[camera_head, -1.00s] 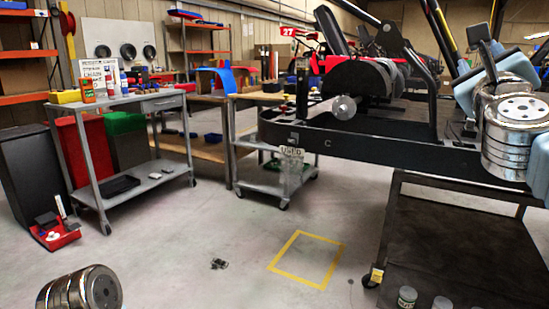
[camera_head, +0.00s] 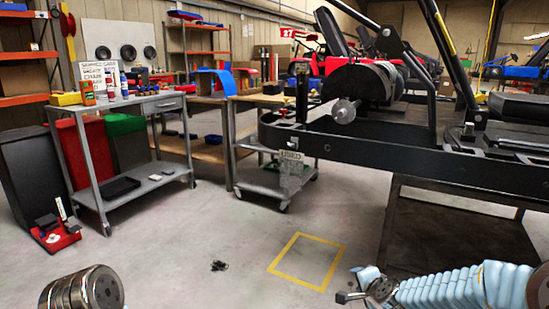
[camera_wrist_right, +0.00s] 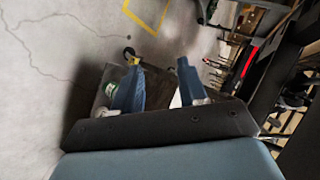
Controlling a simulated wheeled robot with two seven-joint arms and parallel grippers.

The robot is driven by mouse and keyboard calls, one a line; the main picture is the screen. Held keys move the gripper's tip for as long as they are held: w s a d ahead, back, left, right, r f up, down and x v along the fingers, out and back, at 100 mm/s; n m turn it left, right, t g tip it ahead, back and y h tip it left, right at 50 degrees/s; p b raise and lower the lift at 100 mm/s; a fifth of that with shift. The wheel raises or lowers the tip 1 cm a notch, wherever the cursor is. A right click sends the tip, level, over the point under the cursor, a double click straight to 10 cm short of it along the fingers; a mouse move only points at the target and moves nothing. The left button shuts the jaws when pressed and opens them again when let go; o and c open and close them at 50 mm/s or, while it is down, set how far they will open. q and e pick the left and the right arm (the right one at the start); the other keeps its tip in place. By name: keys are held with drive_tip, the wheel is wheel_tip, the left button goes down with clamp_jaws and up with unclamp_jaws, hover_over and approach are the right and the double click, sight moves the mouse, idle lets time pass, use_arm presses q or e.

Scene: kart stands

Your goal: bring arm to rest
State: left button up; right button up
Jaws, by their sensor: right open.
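My right arm (camera_head: 455,288), with its pale blue ribbed cover, lies low along the bottom right of the head view, in front of the kart stand. In the right wrist view my right gripper (camera_wrist_right: 158,86) is open, with two blue fingers apart and nothing between them. Only a metal joint of my left arm (camera_head: 82,290) shows at the bottom left of the head view; the left gripper is out of view.
The kart stand (camera_head: 420,220) carries a black kart frame (camera_head: 390,146) on the right. A grey cart (camera_head: 160,104) with bottles stands at left, a small trolley (camera_head: 270,184) at centre. A yellow floor square (camera_head: 308,262) and a small dark object (camera_head: 219,265) lie on open floor.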

drive_tip(key=s+a+f+n+g+y, duration=0.1)
drive_tip(key=s+a+f+n+g, duration=0.15)
drive_tip(key=s+f, duration=0.45)
drive_tip(key=s+a+f+n+g+y, duration=0.15)
drive_tip(key=s+a+f+n, duration=0.25)
drive_tip(key=f, duration=0.5)
drive_tip(key=s+a+f+n+g, duration=0.2)
drive_tip(key=s+f, duration=0.3)
drive_tip(key=s, duration=0.4)
drive_tip(key=s+a+f+n+g+y+p, duration=0.1)
drive_tip(key=s+a+f+n+g, duration=0.2)
drive_tip(key=s, duration=0.7)
wheel_tip(320, 180, down, 2)
drive_tip(key=shift+f+n+g, duration=0.25)
drive_tip(key=shift+n+g, duration=0.2)
drive_tip(key=shift+g, duration=0.25)
drive_tip(key=shift+w, duration=0.1)
